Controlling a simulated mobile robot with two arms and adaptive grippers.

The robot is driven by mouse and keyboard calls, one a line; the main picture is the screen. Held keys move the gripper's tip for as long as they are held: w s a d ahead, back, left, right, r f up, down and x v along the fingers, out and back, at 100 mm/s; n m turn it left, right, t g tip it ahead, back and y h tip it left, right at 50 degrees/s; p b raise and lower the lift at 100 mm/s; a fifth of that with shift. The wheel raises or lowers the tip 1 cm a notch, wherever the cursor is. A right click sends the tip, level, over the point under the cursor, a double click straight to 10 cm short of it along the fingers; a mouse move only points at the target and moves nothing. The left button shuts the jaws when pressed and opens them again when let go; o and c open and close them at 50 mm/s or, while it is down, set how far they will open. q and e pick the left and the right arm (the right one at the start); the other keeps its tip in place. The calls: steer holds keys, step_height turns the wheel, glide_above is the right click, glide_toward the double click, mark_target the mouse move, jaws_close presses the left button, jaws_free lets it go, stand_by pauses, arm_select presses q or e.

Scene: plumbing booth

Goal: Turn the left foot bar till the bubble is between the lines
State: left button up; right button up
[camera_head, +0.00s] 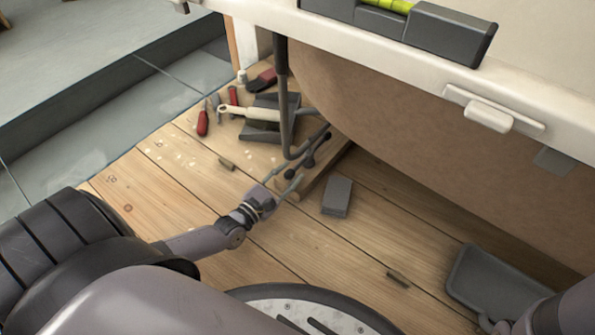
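The spirit level (455,32) lies on the white tub rim at the top, cut off by the frame edge. Its yellow-green vial (398,6) shows in part; I cannot make out the bubble against the lines. A grey upright post (283,100) stands at the tub's left end. Thin grey bars with dark knobs (308,161) lie low at its foot, over a wooden block. My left gripper (272,192) is at the near ends of these bars; I cannot tell whether it touches or grips one.
Red-handled tools (203,122) and a tool with a pale handle (247,114) lie on the planks beyond the post. A grey block (337,196) lies right of the bars. A dark grey tray (500,286) is at lower right. The tub side bounds the floor.

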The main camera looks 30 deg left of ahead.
mark_target(294, 170)
arm_select(q)
steer(key=shift+w+d+b, duration=0.15)
steer(key=shift+w+b, duration=0.25)
steer(key=shift+w, duration=0.7)
steer(key=shift+w+d+b, duration=0.1)
steer(key=shift+w+b, duration=0.25)
steer(key=shift+w, duration=0.7)
steer(key=shift+c, duration=0.2)
jaws_close()
